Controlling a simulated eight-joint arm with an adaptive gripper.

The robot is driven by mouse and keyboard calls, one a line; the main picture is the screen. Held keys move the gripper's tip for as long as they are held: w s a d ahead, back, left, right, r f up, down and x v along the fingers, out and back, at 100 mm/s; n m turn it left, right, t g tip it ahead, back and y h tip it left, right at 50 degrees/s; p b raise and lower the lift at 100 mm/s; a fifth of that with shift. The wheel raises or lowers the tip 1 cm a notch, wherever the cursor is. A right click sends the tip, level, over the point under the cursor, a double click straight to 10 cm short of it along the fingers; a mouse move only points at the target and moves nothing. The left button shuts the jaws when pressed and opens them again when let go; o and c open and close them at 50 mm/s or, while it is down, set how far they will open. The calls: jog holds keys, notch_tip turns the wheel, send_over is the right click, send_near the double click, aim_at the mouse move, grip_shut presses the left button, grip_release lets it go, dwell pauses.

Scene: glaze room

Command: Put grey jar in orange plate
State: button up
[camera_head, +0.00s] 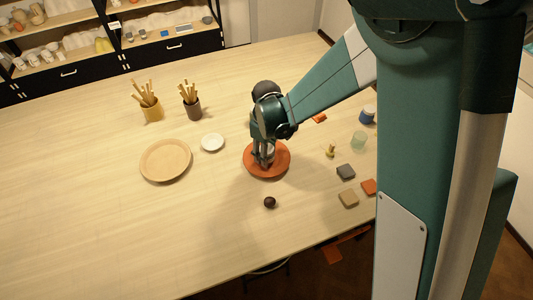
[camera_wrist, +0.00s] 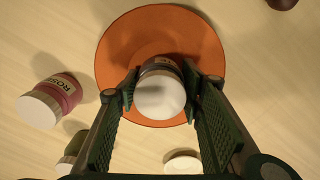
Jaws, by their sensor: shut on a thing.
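The grey jar (camera_wrist: 160,68) with a white lid (camera_wrist: 160,96) is between the two fingers of my gripper (camera_wrist: 162,88) in the wrist view, and the fingers are shut on it. The orange plate (camera_wrist: 125,45) is a round flat disc and lies behind and around the jar in that view. In the head view my gripper (camera_head: 263,158) points down over the orange plate (camera_head: 280,167), and only a small part of the jar (camera_head: 270,150) shows. I cannot tell whether the jar's base touches the plate.
A pink jar (camera_wrist: 62,92) with a white lid is left of the plate in the wrist view. The head view shows a tan plate (camera_head: 165,160), a white dish (camera_head: 212,142), a dark ball (camera_head: 270,202), brush pots (camera_head: 193,110) and tiles (camera_head: 346,171). The front left table is clear.

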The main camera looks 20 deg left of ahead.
jog(key=shift+f, duration=0.2)
jog(key=o, duration=1)
jog(key=shift+r, duration=0.25)
jog(key=shift+r, duration=5.95)
